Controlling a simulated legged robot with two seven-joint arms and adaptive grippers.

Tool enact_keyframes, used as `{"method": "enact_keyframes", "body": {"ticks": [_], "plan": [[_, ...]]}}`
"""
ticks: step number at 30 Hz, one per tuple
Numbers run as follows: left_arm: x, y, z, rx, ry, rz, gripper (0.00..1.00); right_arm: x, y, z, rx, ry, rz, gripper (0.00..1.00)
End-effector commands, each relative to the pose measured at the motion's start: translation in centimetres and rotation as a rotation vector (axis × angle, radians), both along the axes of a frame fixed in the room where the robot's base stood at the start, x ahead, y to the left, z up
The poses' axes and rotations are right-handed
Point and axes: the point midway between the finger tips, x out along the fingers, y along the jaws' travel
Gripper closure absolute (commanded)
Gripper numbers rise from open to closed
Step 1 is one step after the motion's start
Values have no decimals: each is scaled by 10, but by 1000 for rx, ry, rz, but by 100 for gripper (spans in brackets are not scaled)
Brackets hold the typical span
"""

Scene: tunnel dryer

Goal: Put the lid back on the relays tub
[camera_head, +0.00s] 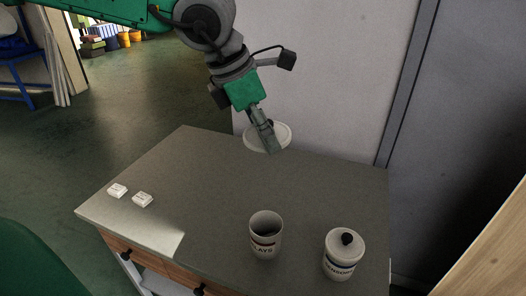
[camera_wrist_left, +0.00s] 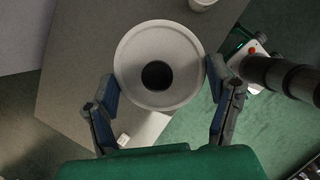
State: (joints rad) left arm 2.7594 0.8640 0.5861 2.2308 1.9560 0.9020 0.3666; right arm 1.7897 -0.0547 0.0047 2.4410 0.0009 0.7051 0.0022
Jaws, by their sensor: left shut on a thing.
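The relays tub (camera_head: 266,240) is a white cup-shaped tub with a dark band and partly visible lettering. It stands upright on the table, its top open. My left gripper (camera_head: 268,143) is shut on a round pale lid (camera_head: 284,131), held near the table's back edge, behind and apart from the tub. In the left wrist view the lid (camera_wrist_left: 157,42) sits between the two fingers, its dark round knob (camera_wrist_left: 157,75) facing the camera. My right gripper is not in view.
A second white tub (camera_head: 343,262) with a dark-knobbed lid stands right of the relays tub. Two small white boxes (camera_head: 117,190) (camera_head: 142,199) lie at the table's left. The middle of the grey table (camera_head: 210,185) is clear. A pale wall (camera_head: 330,70) rises behind.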

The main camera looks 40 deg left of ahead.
Motion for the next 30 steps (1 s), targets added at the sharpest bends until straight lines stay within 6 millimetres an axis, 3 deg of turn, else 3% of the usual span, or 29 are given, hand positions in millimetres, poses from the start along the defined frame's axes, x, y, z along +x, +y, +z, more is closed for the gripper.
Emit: {"method": "enact_keyframes", "body": {"ticks": [4, 8, 11, 15, 21, 24, 30], "plan": [[1, 0, 18, -1, -1, 0, 49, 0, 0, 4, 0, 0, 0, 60], [7, 0, 12, 4, 14, -27, 49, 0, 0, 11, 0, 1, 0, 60], [17, 0, -10, 11, 33, -82, 49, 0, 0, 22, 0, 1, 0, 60], [28, 1, -59, 24, 61, -202, 49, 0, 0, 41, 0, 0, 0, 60], [23, 3, -130, 34, 85, -379, 49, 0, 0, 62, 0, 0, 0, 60], [15, 4, -155, 34, 92, -448, 49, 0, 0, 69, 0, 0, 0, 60], [7, 5, -180, 33, 93, -516, 49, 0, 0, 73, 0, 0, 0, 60]]}}
